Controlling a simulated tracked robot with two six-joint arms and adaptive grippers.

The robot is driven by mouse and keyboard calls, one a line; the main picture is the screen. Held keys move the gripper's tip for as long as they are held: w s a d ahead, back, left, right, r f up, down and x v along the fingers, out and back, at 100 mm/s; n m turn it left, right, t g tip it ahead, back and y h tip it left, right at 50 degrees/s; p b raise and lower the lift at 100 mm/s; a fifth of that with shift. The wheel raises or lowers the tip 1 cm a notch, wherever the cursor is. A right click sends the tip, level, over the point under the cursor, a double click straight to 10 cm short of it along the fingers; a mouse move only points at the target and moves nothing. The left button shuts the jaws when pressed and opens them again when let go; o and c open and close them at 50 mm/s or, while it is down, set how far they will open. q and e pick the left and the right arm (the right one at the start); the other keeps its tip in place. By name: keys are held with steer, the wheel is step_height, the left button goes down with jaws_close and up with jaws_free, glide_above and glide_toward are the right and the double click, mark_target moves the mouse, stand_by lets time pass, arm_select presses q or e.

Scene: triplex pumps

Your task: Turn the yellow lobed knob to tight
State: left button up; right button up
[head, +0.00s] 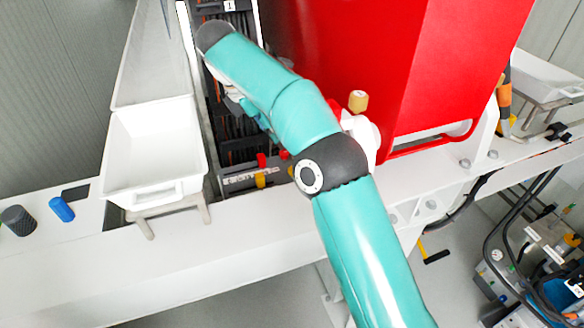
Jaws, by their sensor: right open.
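A small tan-yellow knob-like piece (358,101) stands upright in front of the red housing, just right of my right arm; I cannot make out lobes on it. A small yellow part (260,180) also shows below a red handle, low in the dark rack. I cannot tell which of them is the lobed knob. My right arm reaches up from the bottom right and bends across the middle. My right gripper (252,108) is partly hidden behind this arm, over the dark rack, left of the tan piece. It is open, with nothing seen in it. My left gripper is out of view.
A large red housing (455,60) fills the upper right, with a red rail along its foot. A white bin (150,190) stands at the left on the white beam (190,262). Black and blue knobs sit at the far left. Hoses and machinery lie at the lower right.

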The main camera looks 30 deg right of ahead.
steer(key=shift+n, duration=0.3)
steer(key=b+x, duration=0.3)
steer(key=x, duration=1.3)
steer(key=shift+d+f, duration=0.25)
steer(key=shift+f, duration=0.05)
steer(key=shift+c, duration=0.4)
